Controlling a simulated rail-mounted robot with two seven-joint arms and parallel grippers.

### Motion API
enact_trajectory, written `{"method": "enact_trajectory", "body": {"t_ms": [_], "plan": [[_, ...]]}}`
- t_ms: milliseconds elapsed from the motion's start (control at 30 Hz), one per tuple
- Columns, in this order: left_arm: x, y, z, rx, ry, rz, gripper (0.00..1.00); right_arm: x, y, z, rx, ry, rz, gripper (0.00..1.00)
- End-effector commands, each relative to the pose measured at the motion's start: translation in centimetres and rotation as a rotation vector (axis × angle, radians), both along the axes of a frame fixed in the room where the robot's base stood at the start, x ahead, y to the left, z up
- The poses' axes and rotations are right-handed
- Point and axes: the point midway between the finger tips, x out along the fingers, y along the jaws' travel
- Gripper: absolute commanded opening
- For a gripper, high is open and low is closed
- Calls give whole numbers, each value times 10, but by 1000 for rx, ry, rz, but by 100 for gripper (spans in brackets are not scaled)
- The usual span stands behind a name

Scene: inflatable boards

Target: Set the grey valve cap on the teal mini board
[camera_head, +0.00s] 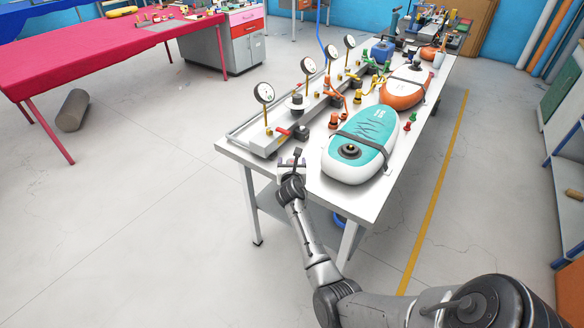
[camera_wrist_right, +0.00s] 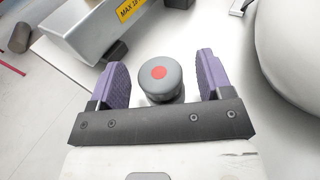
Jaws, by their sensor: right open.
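The grey valve cap (camera_wrist_right: 174,84) is a short round cap with a red dot on top, standing on the metal bench. In the right wrist view it sits between the purple fingers of my right gripper (camera_wrist_right: 158,80), which is open around it and not closed on it. In the head view my right gripper (camera_head: 291,166) is at the bench's near left edge, left of the teal mini board (camera_head: 374,130). The board is teal and white, with a black strap and a dark round valve (camera_head: 349,151) at its near end. My left gripper is out of view.
A metal manifold rail with several gauges (camera_head: 264,93) and a red lever (camera_head: 283,131) runs just behind my gripper. An orange board (camera_head: 402,94) lies farther along the bench. A red-covered table (camera_head: 100,52) stands at the left, with open floor between.

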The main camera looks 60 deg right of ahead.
Motion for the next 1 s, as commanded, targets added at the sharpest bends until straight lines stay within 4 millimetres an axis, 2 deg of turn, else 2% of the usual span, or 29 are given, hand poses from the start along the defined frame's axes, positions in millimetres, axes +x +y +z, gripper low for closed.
{"method": "enact_trajectory", "body": {"t_ms": [367, 900, 1000], "plan": [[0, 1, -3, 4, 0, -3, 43, 4, -7, -1, 0, 0, 0, 73], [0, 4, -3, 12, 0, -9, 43, 4, -6, -1, 1, 1, 0, 21], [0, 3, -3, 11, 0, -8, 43, 4, -6, -1, 1, 1, 0, 19]]}}
